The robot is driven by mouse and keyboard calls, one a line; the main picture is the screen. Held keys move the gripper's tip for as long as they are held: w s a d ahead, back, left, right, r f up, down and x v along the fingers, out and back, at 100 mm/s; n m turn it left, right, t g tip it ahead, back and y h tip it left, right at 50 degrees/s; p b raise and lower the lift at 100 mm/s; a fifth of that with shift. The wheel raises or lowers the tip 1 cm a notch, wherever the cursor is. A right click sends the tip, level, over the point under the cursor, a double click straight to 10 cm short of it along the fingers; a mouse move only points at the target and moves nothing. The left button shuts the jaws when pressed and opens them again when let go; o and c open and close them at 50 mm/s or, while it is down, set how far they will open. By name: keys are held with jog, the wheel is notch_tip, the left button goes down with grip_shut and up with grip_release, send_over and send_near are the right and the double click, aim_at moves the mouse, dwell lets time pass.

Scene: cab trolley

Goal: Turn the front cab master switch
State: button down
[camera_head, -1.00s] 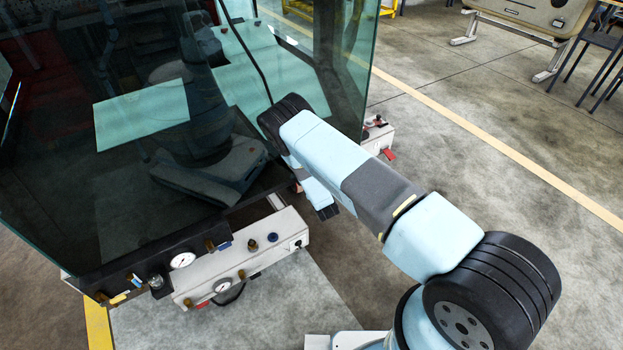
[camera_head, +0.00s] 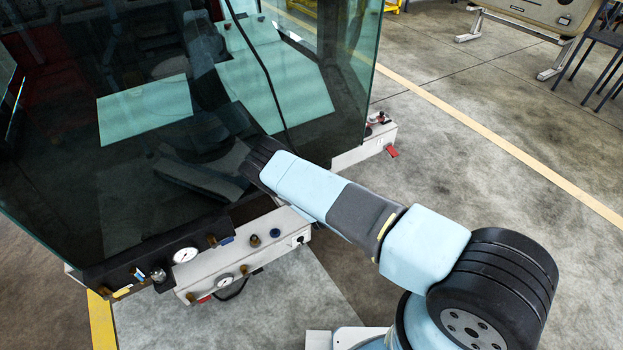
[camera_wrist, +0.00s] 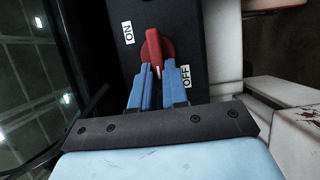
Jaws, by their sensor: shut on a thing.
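The front cab master switch is a red rotary knob (camera_wrist: 153,48) on a black panel (camera_wrist: 187,14), seen in the wrist view. An ON label (camera_wrist: 128,32) sits to its upper left and an OFF label (camera_wrist: 186,76) to its lower right. My gripper (camera_wrist: 157,68) has its blue fingers closed on the lower part of the knob, one on each side.
The dark glass cab (camera_head: 120,190) fills the left. A white panel (camera_head: 250,250) with gauges and knobs runs along its lower front. A white box with a red part (camera_head: 392,151) sticks out to the right.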

jog(key=shift+s+a+f, duration=0.15)
jog(key=shift+f, duration=0.1)
jog(key=c, duration=1.4)
grip_release()
jog(key=shift+o, duration=1.3)
jog(key=shift+r, duration=0.1)
jog(key=v, duration=1.3)
jog(key=shift+s, duration=0.3)
